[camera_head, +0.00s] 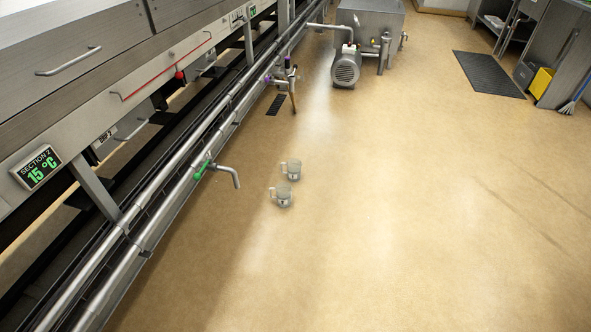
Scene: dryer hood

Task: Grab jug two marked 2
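Two small clear jugs with handles on their left sides stand upright on the tan floor, right of the pipes. The nearer jug (284,196) and the farther jug (293,170) are close together, the farther one slightly to the right. Each seems to carry a small dark mark on its front, too small to read, so I cannot tell which is marked 2. My gripper is not in view.
Long steel pipes (150,208) run along the machine at left, with a green-handled tap (228,174) jutting toward the jugs. A pump (346,68) stands at the back. A dark mat (488,75) and yellow bucket (542,82) are far right. The floor at right is clear.

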